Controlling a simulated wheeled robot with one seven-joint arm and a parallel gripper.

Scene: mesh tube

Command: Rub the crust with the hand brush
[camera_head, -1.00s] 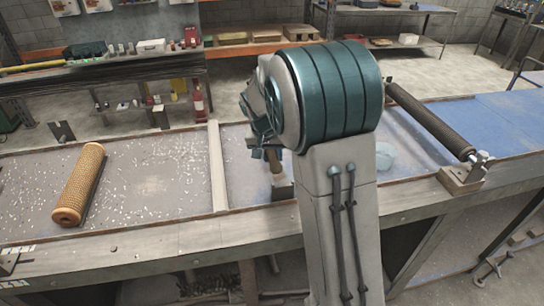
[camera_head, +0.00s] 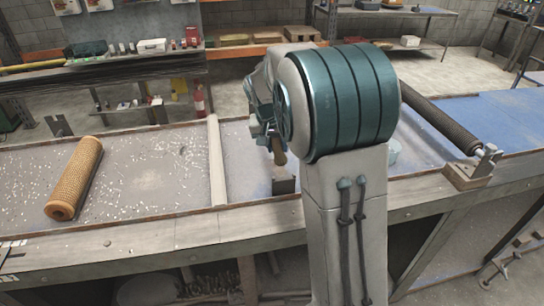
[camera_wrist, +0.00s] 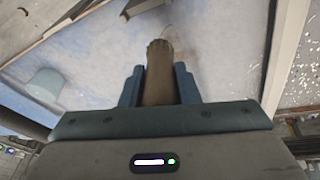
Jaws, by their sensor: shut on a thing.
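My gripper (camera_wrist: 160,85) is shut on the brown handle (camera_wrist: 160,72) of what looks like the hand brush; the handle stands between the two blue fingers. In the head view my gripper (camera_head: 268,135) is partly hidden by my arm, with the handle (camera_head: 279,156) below it and a grey block (camera_head: 284,182) at the handle's lower end. I cannot tell whether that block is the brush head or touches the bench. A dark mesh tube (camera_head: 440,118) lies in a mount at the right; its far part is behind my arm. I cannot make out the crust clearly.
An orange perforated tube (camera_head: 75,178) lies on the left bench section among white crumbs. A pale divider strip (camera_head: 216,160) separates it from the middle section. The blue bench top (camera_head: 500,118) at the right is clear.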

